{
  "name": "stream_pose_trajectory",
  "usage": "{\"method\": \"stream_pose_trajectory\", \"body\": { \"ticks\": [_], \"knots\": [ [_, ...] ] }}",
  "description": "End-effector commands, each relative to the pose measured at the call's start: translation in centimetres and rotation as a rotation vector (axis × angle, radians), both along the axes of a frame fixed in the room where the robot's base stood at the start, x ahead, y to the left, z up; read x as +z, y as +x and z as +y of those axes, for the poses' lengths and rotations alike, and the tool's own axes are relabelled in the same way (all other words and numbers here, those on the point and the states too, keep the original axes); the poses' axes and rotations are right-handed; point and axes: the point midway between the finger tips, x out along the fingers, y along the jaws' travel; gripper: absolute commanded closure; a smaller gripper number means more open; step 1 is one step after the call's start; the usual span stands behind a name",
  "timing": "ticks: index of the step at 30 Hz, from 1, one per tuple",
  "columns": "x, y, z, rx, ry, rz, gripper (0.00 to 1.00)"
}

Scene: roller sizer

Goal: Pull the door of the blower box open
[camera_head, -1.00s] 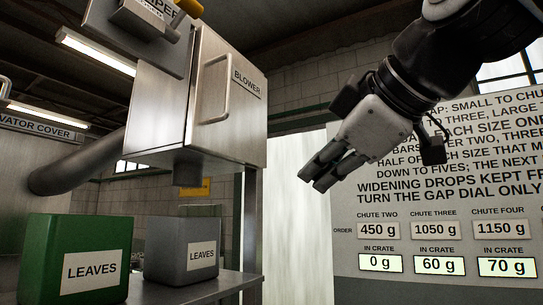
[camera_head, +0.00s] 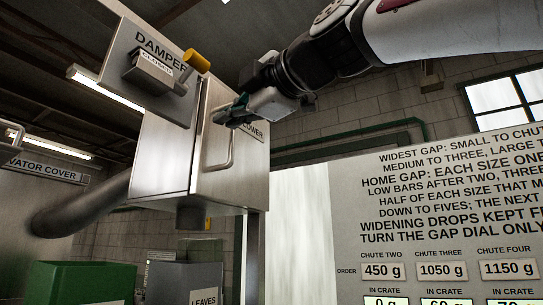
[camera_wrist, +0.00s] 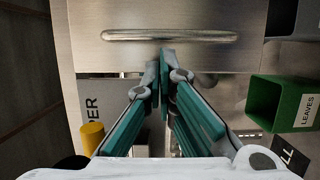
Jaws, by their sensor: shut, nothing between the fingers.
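The metal blower box (camera_head: 165,155) hangs at left centre in the head view. Its door (camera_head: 207,178) bears the BLOWER label, partly hidden by my gripper, and looks closed. A vertical bar handle (camera_head: 230,150) is on the door. My gripper (camera_head: 222,117) is shut and empty, in front of the door at the handle's upper part. In the wrist view the handle (camera_wrist: 170,36) lies across the top, just beyond the fingertips (camera_wrist: 160,60). The fingers are not around the bar; I cannot tell whether they touch it.
The damper panel (camera_head: 128,55) with its yellow-ended lever (camera_head: 196,61) sits at the box's upper left. A large sign board (camera_head: 340,225) fills the right.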

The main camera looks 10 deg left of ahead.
Motion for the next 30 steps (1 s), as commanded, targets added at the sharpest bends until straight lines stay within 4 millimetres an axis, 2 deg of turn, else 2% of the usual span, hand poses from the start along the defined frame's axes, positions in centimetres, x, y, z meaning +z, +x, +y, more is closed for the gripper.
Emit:
{"method": "stream_pose_trajectory", "body": {
  "ticks": [3,9,30],
  "knots": [
    [0.2,0.9,1.3,0.000,0.001,0.002,1.00],
    [0.1,1.8,2.1,-0.001,0.001,-0.001,1.00],
    [-0.2,2.5,2.2,0.039,0.005,0.003,1.00]
  ]
}}
